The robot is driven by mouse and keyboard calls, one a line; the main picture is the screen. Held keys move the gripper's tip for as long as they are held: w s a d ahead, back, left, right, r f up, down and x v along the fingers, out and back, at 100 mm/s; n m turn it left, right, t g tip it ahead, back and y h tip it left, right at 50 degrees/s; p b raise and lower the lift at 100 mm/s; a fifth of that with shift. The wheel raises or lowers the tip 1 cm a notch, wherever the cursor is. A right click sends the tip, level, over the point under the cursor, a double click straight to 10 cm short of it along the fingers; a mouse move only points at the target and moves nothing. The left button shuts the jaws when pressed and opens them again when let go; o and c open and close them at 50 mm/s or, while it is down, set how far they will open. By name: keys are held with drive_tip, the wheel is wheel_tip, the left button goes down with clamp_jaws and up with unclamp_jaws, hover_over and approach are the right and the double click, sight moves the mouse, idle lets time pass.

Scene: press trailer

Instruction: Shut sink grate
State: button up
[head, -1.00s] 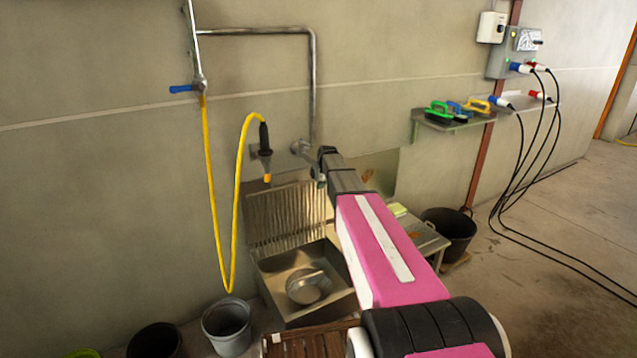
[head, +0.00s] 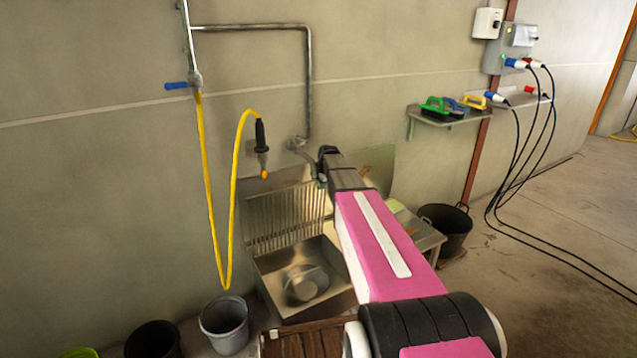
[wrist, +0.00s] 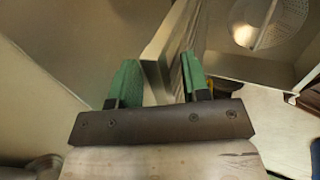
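The sink grate (head: 285,215), a metal panel of upright bars, stands raised against the wall behind the steel sink (head: 265,280). My gripper (head: 323,168) is at the grate's upper right end in the head view, its fingers mostly hidden by my arm. In the wrist view, the green fingers of my gripper (wrist: 158,80) are spread apart. A narrow metal edge, seemingly the grate's (wrist: 187,62), lies between and beyond them, close to the right finger. I cannot tell whether they touch.
A round perforated metal piece (wrist: 267,20) lies in the sink, right of the fingers. A yellow hose (head: 208,190) hangs at left. Buckets (head: 224,325) stand front left. A low metal table (head: 428,238) stands to the right.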

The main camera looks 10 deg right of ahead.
drive_tip(key=s, duration=0.1)
drive_tip(key=s+d, duration=0.1)
drive_tip(key=s, duration=0.1)
drive_tip(key=s+f, duration=0.1)
drive_tip(key=s, duration=0.1)
drive_tip(key=shift+s+d, duration=0.15)
drive_tip(key=shift+d, duration=0.25)
idle(0.3)
drive_tip(key=shift+s+f, duration=0.1)
drive_tip(key=s, duration=0.1)
drive_tip(key=s+d+f, duration=0.1)
drive_tip(key=s, duration=0.1)
drive_tip(key=s+f, duration=0.1)
drive_tip(key=s, duration=0.1)
drive_tip(key=shift+d, duration=0.3)
idle(0.5)
drive_tip(key=shift+s, duration=0.1)
